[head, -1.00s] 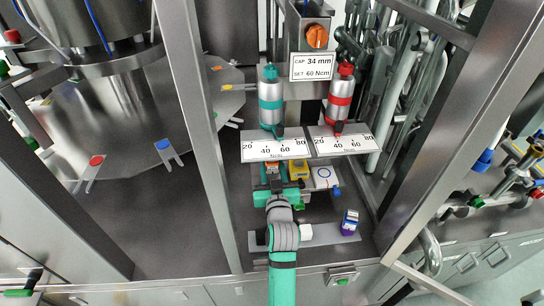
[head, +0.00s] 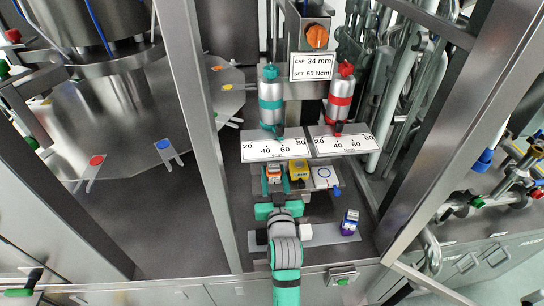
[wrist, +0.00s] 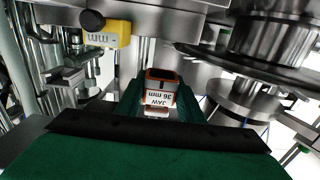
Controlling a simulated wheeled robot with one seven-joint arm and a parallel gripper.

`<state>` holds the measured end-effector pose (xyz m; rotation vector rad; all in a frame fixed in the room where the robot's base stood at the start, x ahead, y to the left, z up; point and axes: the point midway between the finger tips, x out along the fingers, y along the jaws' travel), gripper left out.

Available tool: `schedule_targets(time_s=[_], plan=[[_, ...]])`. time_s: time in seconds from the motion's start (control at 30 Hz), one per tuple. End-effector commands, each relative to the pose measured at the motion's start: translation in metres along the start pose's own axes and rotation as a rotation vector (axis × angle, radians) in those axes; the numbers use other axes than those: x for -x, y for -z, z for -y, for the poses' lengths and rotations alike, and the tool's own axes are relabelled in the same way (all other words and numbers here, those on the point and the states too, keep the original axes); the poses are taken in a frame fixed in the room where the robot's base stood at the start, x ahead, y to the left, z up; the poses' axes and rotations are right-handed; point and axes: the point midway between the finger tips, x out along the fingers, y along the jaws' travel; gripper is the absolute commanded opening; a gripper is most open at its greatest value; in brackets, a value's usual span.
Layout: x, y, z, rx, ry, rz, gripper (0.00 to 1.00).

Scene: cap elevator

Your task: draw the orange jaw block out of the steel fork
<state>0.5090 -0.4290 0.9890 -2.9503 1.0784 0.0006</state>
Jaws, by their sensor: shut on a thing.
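The orange jaw block (head: 273,175) is between the two green fingers of my gripper (head: 275,182), below the left gauge plate. In the wrist view the orange block (wrist: 161,82) shows a white label reading "JAW 36 mm" upside down. My gripper (wrist: 160,100) is shut on it, with a finger on each side. The steel fork cannot be made out clearly behind the block and fingers. I cannot tell how much of the block is still in it.
A yellow block (head: 298,170) sits close to the right of my gripper; it also shows in the wrist view (wrist: 117,35). A purple block (head: 349,222) and a white block (head: 306,232) lie nearer. Steel posts flank the arm.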

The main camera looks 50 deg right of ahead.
Motion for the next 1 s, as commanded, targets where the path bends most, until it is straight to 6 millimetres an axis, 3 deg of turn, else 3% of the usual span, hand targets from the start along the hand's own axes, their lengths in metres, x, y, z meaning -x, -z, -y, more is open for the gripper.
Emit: schedule_targets(time_s=[1.0], plan=[[0.044, 0.0, 0.0, 0.001, 0.0, -0.001, 0.05]])
